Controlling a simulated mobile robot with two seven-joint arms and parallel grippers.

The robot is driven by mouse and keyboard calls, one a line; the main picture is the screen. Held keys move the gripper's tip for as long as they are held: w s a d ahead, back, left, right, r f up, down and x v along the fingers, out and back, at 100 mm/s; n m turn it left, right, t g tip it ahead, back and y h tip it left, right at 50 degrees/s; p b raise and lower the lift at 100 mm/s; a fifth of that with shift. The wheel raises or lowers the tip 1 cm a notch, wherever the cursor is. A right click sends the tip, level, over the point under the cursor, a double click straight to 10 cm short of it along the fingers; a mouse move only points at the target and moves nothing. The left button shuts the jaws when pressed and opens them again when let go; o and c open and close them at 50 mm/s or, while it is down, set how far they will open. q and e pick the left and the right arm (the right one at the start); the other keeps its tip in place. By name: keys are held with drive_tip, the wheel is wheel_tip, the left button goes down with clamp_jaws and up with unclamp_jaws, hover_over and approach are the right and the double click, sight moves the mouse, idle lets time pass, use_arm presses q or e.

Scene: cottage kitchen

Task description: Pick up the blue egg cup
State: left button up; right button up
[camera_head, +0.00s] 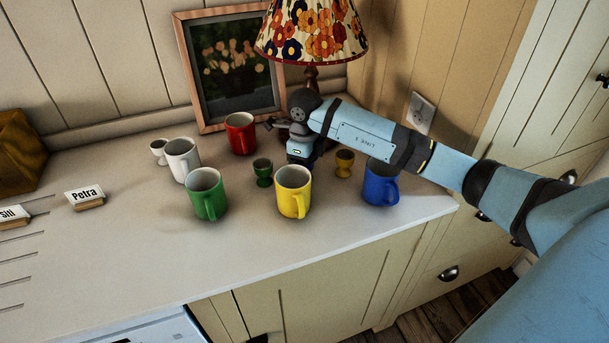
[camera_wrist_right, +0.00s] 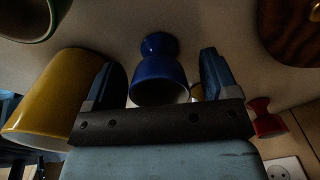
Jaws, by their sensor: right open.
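The blue egg cup (camera_wrist_right: 160,70) shows in the right wrist view, which is upside down, standing upright on the counter. My right gripper (camera_wrist_right: 159,62) is open, with one finger on each side of the egg cup and nothing visibly gripped. Whether either finger touches it I cannot tell. In the head view my right arm reaches in from the right, and its wrist (camera_head: 304,149) is over the back of the counter, hiding the blue egg cup. My left gripper is out of view.
A yellow mug (camera_head: 293,192) and a green egg cup (camera_head: 263,172) stand close by. A red mug (camera_head: 241,134), green mug (camera_head: 207,195), blue mug (camera_head: 380,186) and yellow egg cup (camera_head: 344,162) surround the area. A lamp (camera_head: 312,35) stands behind.

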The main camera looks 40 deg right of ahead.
drive_tip(key=c, duration=1)
drive_tip(key=shift+r, duration=0.1)
drive_tip(key=shift+r, duration=0.1)
